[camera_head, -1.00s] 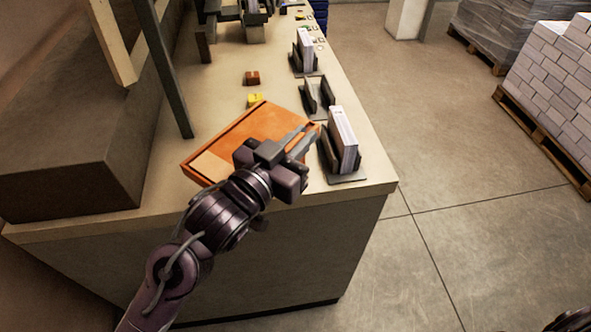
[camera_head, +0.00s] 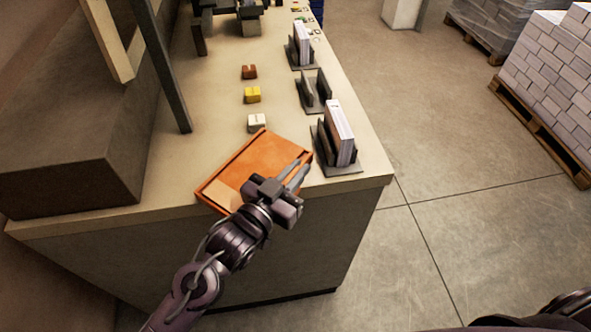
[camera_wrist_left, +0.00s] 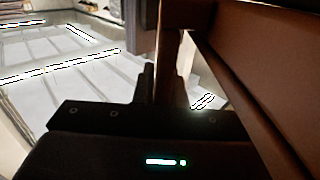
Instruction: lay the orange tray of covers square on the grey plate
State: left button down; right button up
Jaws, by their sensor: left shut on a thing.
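The orange tray (camera_head: 262,160) is a shallow rectangle with a raised rim, turned at an angle over the near end of the counter. A pale piece (camera_head: 223,193) shows at its near left corner. My left gripper (camera_head: 298,172) is shut on the tray's right side, and its near edge reaches the counter's front edge. In the left wrist view the tray's dark orange wall (camera_wrist_left: 255,80) runs close past the fingers (camera_wrist_left: 165,80). I cannot tell whether the tray touches the counter. I cannot pick out the grey plate with certainty. My right gripper is not in view.
A dark rack with white cards (camera_head: 340,133) stands close to the tray's right. An empty rack (camera_head: 314,92) and another filled one (camera_head: 301,46) stand behind. A dark post (camera_head: 163,65) stands left.

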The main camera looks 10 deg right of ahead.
pick_arm(q)
jog(key=shift+f, duration=0.1)
jog(key=c, duration=1.5)
grip_release()
